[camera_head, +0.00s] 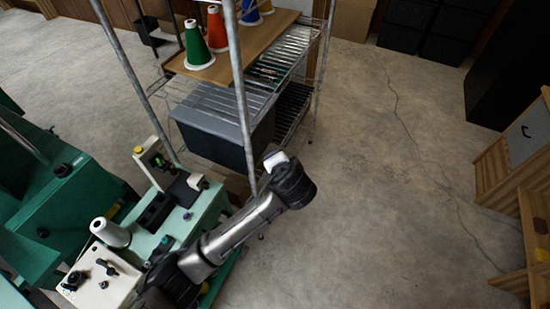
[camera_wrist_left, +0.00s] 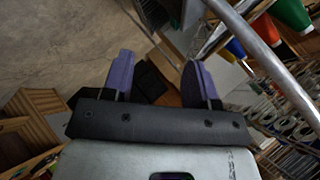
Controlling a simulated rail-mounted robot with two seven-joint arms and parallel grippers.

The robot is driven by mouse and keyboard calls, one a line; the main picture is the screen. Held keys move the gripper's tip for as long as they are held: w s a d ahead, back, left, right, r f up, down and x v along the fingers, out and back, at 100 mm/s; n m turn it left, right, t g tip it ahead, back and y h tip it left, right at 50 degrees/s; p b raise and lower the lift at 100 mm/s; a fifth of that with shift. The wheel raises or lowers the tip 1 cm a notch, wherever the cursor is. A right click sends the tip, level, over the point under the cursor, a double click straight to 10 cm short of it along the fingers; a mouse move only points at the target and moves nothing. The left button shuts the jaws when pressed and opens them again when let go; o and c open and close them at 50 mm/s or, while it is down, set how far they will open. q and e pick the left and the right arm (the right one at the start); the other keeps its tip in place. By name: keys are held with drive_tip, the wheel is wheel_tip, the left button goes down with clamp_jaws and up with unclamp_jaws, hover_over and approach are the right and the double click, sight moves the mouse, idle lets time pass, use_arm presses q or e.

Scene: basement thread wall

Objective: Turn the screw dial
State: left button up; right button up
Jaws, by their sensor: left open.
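I cannot tell which part is the screw dial. Candidates are a black knob (camera_head: 75,280) on the white box of the green sewing machine (camera_head: 145,240), and a teal knob (camera_head: 165,243) on the machine's bed, in the head view. My left gripper (camera_wrist_left: 158,80) is open and empty in the left wrist view, its two purple fingers spread apart. In the head view my left arm reaches up past the machine to the wire shelf, and its fingers are not clearly seen there. My right gripper is not in view.
A wire shelf with metal posts (camera_head: 241,95) stands close to my left arm; a post (camera_wrist_left: 268,62) crosses near the gripper. It carries thread cones (camera_head: 197,45) and a grey bin (camera_head: 215,130). The concrete floor (camera_head: 385,190) to the right is clear. Wooden crates (camera_head: 515,165) stand far right.

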use_arm(q)
drive_tip(key=shift+s+a+r+n+t+h+p, duration=0.1)
drive_tip(key=shift+s+r+n+h+p, duration=0.25)
drive_tip(key=shift+r, duration=0.5)
drive_tip(key=shift+s+a+r+n+t+h+p, duration=0.1)
drive_tip(key=shift+s+r+n+h+p, duration=0.3)
drive_tip(key=shift+r, duration=0.45)
drive_tip(key=shift+s+a+r+n+t+h+p, duration=0.1)
drive_tip(key=shift+s+r+n+h+p, duration=0.1)
drive_tip(key=shift+r+h, duration=0.45)
drive_tip(key=shift+r+y, duration=0.2)
drive_tip(key=shift+y, duration=0.1)
